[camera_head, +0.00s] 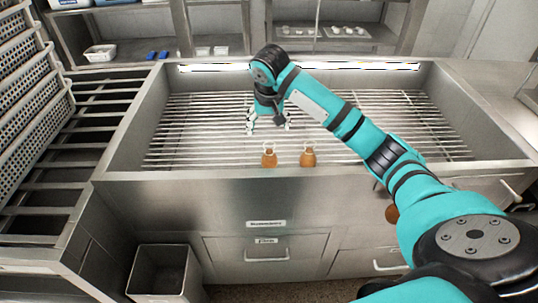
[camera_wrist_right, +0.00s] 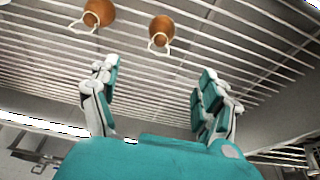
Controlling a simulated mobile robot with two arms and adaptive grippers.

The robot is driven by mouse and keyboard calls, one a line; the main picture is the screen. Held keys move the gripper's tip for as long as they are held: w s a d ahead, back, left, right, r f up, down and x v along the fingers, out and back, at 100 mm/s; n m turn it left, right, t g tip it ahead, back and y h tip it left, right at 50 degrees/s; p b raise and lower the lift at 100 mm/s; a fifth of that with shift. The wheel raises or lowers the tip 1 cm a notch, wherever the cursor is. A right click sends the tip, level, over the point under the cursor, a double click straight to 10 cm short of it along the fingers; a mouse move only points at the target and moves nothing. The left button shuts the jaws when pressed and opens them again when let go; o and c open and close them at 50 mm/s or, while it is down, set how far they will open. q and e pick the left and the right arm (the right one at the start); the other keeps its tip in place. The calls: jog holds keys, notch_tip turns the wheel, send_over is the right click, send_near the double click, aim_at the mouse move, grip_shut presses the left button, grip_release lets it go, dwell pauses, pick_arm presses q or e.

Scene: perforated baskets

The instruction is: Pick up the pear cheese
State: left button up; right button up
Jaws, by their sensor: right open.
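Two brown pear cheeses with pale string loops stand on the metal rack near the front edge of the long basin, a left one (camera_head: 269,158) and a right one (camera_head: 308,157). Both also show in the right wrist view, one at the upper left (camera_wrist_right: 99,13) and one at the top middle (camera_wrist_right: 161,28). My right gripper (camera_head: 268,123) is open and empty over the rack, behind the two cheeses and apart from them. Its spread fingers (camera_wrist_right: 158,80) point toward the cheeses in the wrist view. My left gripper is out of view.
The basin's steel front wall (camera_head: 200,195) rises near the cheeses. Perforated baskets (camera_head: 25,105) are stacked at the left. A grey bin (camera_head: 163,272) stands on the floor. A brown round thing (camera_head: 391,213) is partly hidden by my right arm. The rack around the cheeses is clear.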

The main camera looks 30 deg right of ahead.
send_over(269, 153)
jog(key=f, duration=0.5)
jog(key=shift+s+a+f, duration=0.2)
jog(key=shift+f, duration=0.05)
jog(key=x, duration=0.4)
jog(key=shift+w+d, duration=0.1)
jog(key=shift+w, duration=0.05)
jog(key=shift+f, duration=0.35)
jog(key=x, duration=0.4)
jog(key=shift+d+f, duration=0.15)
jog(key=shift+f, duration=0.35)
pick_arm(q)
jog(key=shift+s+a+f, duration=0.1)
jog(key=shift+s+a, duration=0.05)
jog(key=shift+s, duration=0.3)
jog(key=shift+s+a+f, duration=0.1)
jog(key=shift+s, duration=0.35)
pick_arm(e)
jog(key=shift+c, duration=0.5)
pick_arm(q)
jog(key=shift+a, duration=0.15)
pick_arm(e)
jog(key=c, duration=1.3)
